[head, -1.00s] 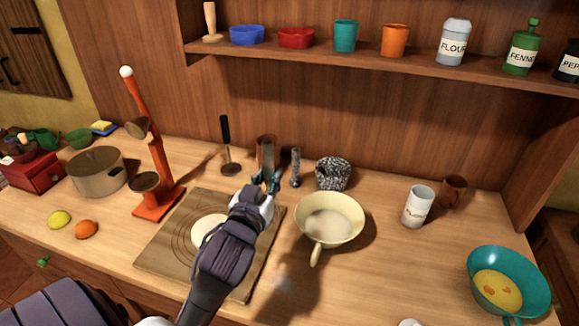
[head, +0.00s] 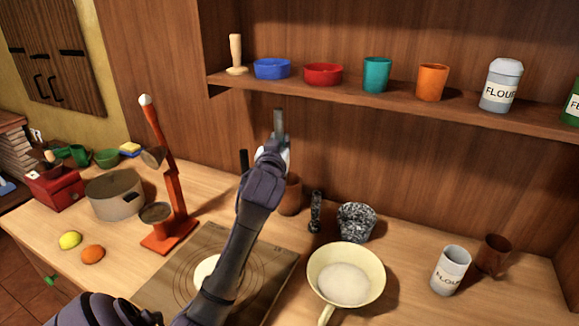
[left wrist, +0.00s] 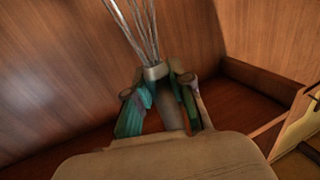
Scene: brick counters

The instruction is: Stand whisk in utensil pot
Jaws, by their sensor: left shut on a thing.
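My left gripper (head: 276,150) is raised above the back of the counter, seen from behind, with a grey upright piece of the whisk (head: 279,122) showing above it. In the left wrist view the teal-padded fingers (left wrist: 160,105) are shut on the whisk, whose wire loops (left wrist: 139,30) point up and away. A brown pot (head: 291,197), which looks like the utensil pot, stands on the counter below and slightly right of the gripper, partly hidden by my arm. The whisk is clear of it. My right gripper is not in view.
A dark-handled utensil (head: 243,160) stands left of the gripper. A speckled pot (head: 357,222), a dark slim object (head: 315,212) and a cream pan (head: 346,282) are to the right. An orange stand (head: 172,205) is left. The shelf (head: 350,97) overhangs behind.

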